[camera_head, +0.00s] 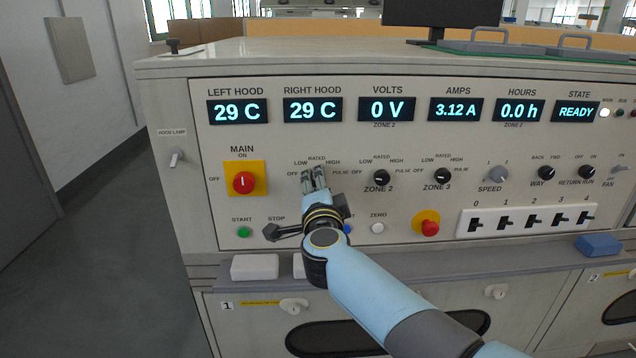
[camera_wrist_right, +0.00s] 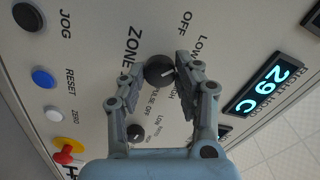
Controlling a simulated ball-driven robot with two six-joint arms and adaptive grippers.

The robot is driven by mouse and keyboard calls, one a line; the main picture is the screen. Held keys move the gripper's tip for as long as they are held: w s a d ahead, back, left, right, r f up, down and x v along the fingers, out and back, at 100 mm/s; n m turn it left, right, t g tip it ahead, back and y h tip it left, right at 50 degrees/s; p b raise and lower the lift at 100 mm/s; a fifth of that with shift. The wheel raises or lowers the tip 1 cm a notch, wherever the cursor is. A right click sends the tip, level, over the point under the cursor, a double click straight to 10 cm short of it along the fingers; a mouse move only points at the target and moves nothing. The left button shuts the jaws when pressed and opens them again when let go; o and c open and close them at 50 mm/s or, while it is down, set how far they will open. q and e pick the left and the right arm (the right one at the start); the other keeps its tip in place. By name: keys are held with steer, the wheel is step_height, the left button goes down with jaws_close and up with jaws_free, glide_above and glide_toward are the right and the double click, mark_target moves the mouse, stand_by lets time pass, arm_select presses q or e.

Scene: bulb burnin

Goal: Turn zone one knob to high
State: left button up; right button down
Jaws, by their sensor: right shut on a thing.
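The zone one knob is a round black knob (camera_wrist_right: 158,70) with a short white mark, seen in the right wrist view. My right gripper (camera_wrist_right: 157,76) has one fingertip on each side of it and is shut on it. The white mark points toward the right fingertip, between the LOW and HIGH labels; that finger covers part of the scale, so the exact setting is unclear. In the head view my right gripper (camera_head: 314,180) hides this knob, with OFF, LOW, RATED, HIGH and PULSE printed around it. My left gripper is not in view.
The zone 2 knob (camera_head: 381,177) and zone 3 knob (camera_head: 442,176) are to the right. A red main switch (camera_head: 243,182) is to the left. The zone 2 volts display (camera_head: 387,109) reads 0 V; the state display (camera_head: 576,112) reads READY. A ledge runs below the panel.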

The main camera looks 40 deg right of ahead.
steer(key=m+b, duration=0.4)
steer(key=m, duration=1.3)
steer(key=shift+f, duration=0.2)
steer(key=shift+m, duration=0.4)
steer(key=c, duration=0.9)
jaws_free()
steer(key=shift+r, duration=0.15)
steer(key=shift+c, duration=0.2)
steer(key=v, duration=0.7)
steer(key=shift+s, duration=0.3)
